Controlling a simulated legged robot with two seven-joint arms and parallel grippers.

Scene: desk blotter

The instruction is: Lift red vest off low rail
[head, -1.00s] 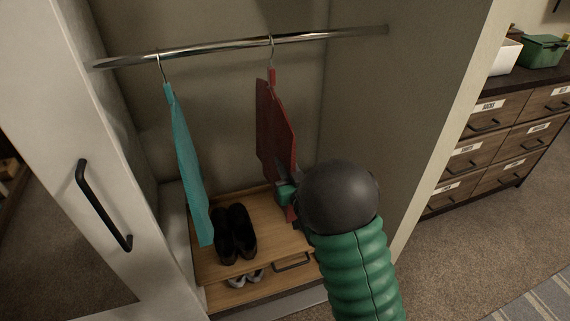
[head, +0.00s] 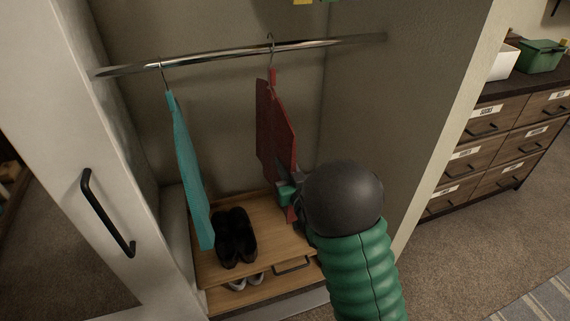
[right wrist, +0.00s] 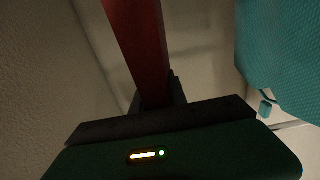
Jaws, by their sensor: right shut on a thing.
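The red vest (head: 274,125) hangs by a hook from the metal rail (head: 215,58) inside the open wardrobe. My right gripper (head: 290,198) is at the vest's lower front edge, shut on it. My own wrist and forearm hide part of the gripper in the head view. In the right wrist view the vest (right wrist: 138,45) runs down between the dark fingers (right wrist: 155,98). The hook is still around the rail. My left gripper is not in view.
A teal garment (head: 188,165) hangs on the rail to the left. Black shoes (head: 236,237) stand on a wooden shelf (head: 272,238) below. The wardrobe's right wall (head: 375,120) is close to my right arm. A drawer unit (head: 500,140) stands outside at right.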

